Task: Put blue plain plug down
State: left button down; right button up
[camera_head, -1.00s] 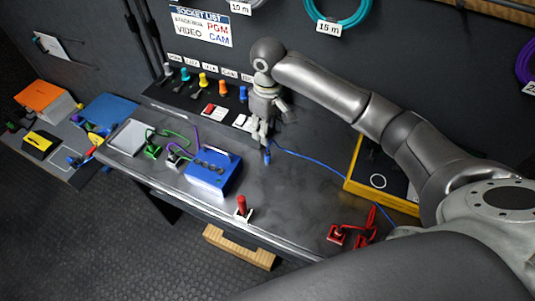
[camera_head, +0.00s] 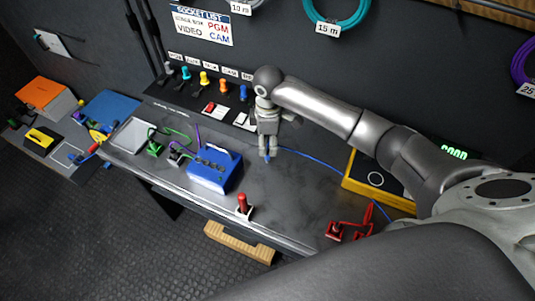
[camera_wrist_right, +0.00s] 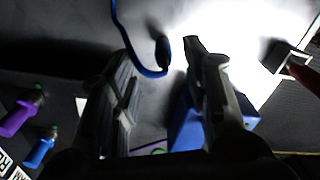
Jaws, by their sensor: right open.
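The blue plain plug (camera_head: 267,159) is at the tabletop, just below my right gripper (camera_head: 268,154), with its blue cable (camera_head: 310,158) running right across the table. In the right wrist view the plug's dark end (camera_wrist_right: 163,50) shows in the gap between the spread fingertips (camera_wrist_right: 157,54), and the blue cable (camera_wrist_right: 128,42) loops beside it. My right gripper is open and points down. I cannot tell whether a finger touches the plug. My left gripper is not in view.
A blue box (camera_head: 215,168) stands left of the gripper, with a red lever (camera_head: 243,203) in front. A yellow-edged box (camera_head: 372,183) with a green display and red parts (camera_head: 350,228) are to the right. A row of coloured plugs (camera_head: 205,80) stands behind. Bare table surrounds the plug.

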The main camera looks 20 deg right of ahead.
aim_at(268, 149)
notch_tip(268, 149, down, 5)
jog(key=shift+a+r+p, duration=0.1)
jog(key=shift+a+p, duration=0.05)
jog(key=shift+p, duration=0.5)
grip_shut()
